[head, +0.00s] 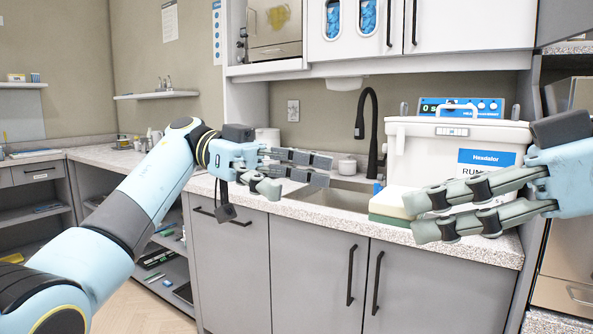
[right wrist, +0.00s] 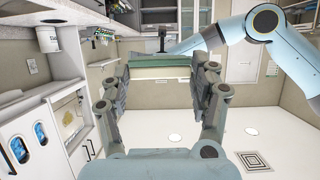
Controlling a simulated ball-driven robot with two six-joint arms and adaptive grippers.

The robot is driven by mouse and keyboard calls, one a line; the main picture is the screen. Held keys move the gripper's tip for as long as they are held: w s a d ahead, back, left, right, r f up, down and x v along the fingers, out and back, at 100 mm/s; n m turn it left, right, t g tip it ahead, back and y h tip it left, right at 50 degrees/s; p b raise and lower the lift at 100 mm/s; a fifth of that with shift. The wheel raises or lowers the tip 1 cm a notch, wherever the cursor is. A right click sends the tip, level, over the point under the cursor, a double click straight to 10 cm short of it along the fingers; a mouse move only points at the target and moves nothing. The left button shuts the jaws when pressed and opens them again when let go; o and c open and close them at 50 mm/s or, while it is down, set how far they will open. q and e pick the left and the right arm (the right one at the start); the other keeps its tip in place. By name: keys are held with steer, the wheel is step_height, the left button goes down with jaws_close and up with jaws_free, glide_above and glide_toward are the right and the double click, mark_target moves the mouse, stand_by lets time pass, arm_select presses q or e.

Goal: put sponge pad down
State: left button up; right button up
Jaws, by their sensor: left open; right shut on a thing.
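The sponge pad (head: 390,205), cream with a green layer, is at the fingertips of my right gripper (head: 408,217) in the head view.
The speckled counter (head: 486,247) carries a white lidded box (head: 420,150) with a blue label. The sink (head: 345,197) with a black tap (head: 371,130) is left of it. Grey cupboard doors (head: 318,270) stand below. Counter room is free at the left (head: 100,157).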

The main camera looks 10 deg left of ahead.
mark_target(391, 201)
arm_select(q)
steer(key=x, duration=1.1)
steer(key=shift+d+r, duration=0.25)
steer(key=shift+d, duration=0.2)
steer(key=c, duration=1.2)
arm_select(e)
steer(key=shift+o, duration=0.5)
arm_select(q)
steer(key=shift+c, duration=0.3)
arm_select(e)
steer(key=o, duration=0.9)
